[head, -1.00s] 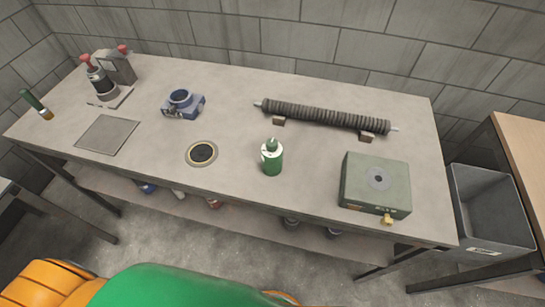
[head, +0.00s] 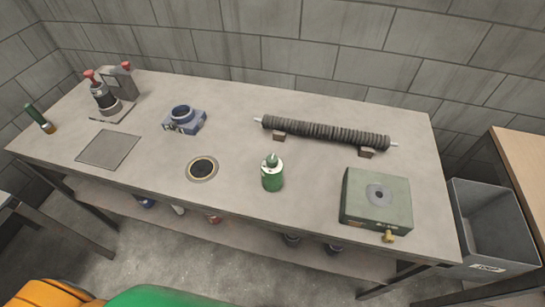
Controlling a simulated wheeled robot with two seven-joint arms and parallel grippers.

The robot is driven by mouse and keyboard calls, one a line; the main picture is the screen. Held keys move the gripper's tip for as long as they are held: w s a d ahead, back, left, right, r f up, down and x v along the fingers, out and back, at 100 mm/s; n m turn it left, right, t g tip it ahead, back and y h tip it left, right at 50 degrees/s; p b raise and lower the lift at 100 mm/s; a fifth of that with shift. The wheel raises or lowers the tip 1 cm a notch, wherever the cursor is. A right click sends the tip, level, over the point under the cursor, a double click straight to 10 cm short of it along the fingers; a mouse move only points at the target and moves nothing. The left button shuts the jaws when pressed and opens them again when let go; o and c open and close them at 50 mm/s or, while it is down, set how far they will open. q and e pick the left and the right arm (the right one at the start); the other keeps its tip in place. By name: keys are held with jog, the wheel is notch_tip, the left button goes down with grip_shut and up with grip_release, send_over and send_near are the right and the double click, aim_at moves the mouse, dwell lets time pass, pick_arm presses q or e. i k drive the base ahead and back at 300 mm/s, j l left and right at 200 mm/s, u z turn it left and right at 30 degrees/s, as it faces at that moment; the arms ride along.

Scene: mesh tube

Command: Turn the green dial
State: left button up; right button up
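A green box (head: 357,205) sits at the right end of the workbench, near its front edge. A round grey disc (head: 379,195) with a dark centre lies on its top, and a small brass fitting (head: 389,237) sticks out low on its front. A green bottle (head: 272,177) with a white shoulder and a green pointed top stands upright left of the box. No part is clearly a green dial; I cannot tell which is meant. Neither of my grippers is in view, and nothing touches these things.
The workbench (head: 235,140) holds a ribbed dark tube (head: 325,133) on two blocks, a blue ring-shaped fixture (head: 184,120), a dark round inset (head: 202,168), a flat plate (head: 108,149) and a red-knobbed device (head: 104,96). A grey bin (head: 490,229) stands right of the bench.

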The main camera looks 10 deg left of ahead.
aim_at(271, 160)
jog(key=j+z, duration=0.15)
jog(key=j, duration=0.2)
jog(key=k+j+z, duration=0.2)
jog(key=j+z, duration=0.15)
jog(key=j, duration=0.3)
jog(key=k+j+z, duration=0.15)
jog(key=j, duration=0.15)
